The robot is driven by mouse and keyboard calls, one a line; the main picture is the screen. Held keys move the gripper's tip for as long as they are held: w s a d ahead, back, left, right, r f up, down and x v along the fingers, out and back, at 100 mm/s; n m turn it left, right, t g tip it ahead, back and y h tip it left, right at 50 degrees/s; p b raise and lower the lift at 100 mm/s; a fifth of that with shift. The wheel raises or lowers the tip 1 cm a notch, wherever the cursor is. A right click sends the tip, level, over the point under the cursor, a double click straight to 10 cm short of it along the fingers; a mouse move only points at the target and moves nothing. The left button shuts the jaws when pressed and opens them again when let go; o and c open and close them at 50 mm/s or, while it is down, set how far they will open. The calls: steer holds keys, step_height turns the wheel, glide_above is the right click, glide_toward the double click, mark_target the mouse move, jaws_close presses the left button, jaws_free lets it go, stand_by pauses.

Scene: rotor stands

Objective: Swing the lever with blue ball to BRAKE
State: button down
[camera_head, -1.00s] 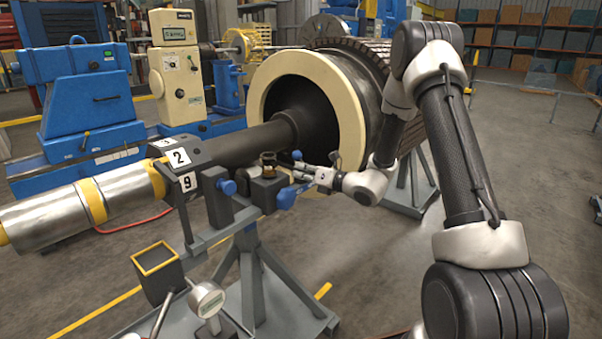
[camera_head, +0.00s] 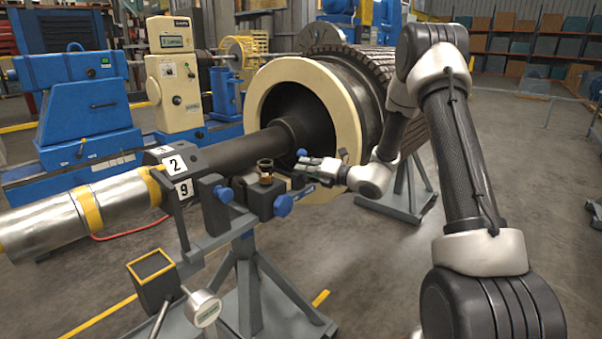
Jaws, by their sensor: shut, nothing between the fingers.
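My gripper (camera_head: 302,168) is at the rotor stand, in front of the dark opening of the rotor; its fingers are shut and empty. A small blue ball (camera_head: 301,154) shows just above the fingertips; whether they touch it cannot be told. A blue knob (camera_head: 283,205) sits lower, on the stand's dark block (camera_head: 262,198), with a blue bar (camera_head: 303,191) running up from it toward my gripper. Another blue knob (camera_head: 226,191) is on the left side of the stand head. Which one is the lever's ball is unclear, and no BRAKE mark is readable.
The rotor's cream ring (camera_head: 352,125) is close behind. Floor at right is clear.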

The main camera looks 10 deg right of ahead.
steer(key=w+d+r+m, duration=0.1)
steer(key=w+d+m, duration=0.4)
steer(key=d+m, duration=0.1)
steer(key=shift+d+m+y, duration=0.3)
steer(key=shift+d+m, duration=0.05)
steer(key=shift+m, duration=0.55)
steer(key=shift+r, duration=0.1)
